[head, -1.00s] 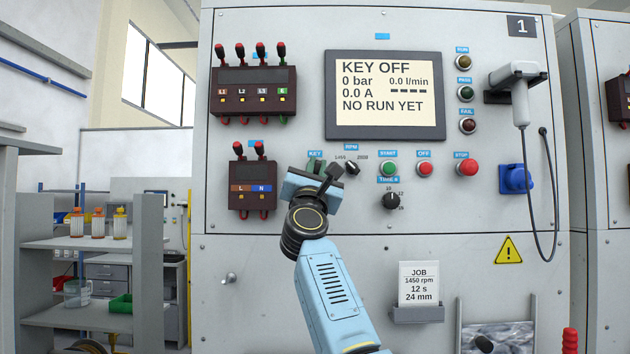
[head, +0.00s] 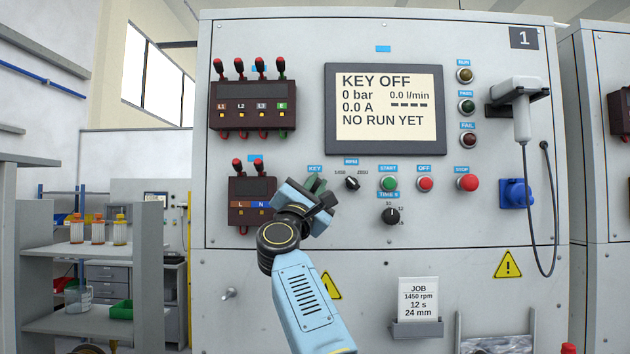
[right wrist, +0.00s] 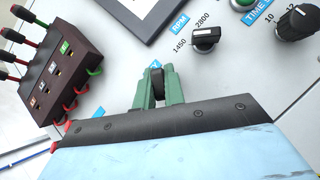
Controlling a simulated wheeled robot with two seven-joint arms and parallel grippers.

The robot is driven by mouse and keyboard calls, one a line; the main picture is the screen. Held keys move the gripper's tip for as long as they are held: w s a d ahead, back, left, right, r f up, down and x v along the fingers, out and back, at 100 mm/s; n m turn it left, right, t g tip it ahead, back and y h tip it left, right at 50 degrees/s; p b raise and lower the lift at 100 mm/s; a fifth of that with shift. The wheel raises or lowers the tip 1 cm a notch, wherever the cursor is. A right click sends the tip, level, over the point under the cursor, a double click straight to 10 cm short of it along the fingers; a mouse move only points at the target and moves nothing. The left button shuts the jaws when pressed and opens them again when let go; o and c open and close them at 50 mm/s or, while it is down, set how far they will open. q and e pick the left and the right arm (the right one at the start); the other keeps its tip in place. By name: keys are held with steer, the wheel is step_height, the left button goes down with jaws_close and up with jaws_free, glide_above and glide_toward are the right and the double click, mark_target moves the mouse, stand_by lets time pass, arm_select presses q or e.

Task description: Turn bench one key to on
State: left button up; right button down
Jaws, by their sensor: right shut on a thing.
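The bench one panel (head: 330,225) carries a plate with the number 1, and its screen (head: 385,100) reads KEY OFF. The blue KEY label (head: 314,168) sits left of the RPM selector. My right gripper (head: 315,185) is at the panel just below this label and its body hides the key in the head view. In the right wrist view, its green fingers (right wrist: 157,88) are shut on a small black key (right wrist: 157,84) at the panel face. The key's exact angle is hard to tell. My left gripper is not in view.
The RPM selector (head: 352,183) is close on the right, with the green START button (head: 389,183) beyond it. The dark L/N socket block (head: 252,203) with red plugs is close on the left. A time knob (head: 391,216) sits lower right.

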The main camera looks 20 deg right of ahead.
steer(key=m+g+p, duration=0.1)
steer(key=m+p, duration=0.1)
steer(key=m+g+h+p, duration=0.1)
steer(key=m+g+p, duration=0.1)
steer(key=p, duration=0.1)
steer(key=shift+w+a+r, duration=0.1)
steer(key=shift+r, duration=0.1)
steer(key=shift+m+p, duration=0.45)
steer(key=shift+m, duration=0.05)
steer(key=shift+f+g+h, duration=0.15)
steer(key=shift+g+h, duration=0.25)
steer(key=shift+f+m, duration=0.1)
steer(key=shift+m, duration=0.2)
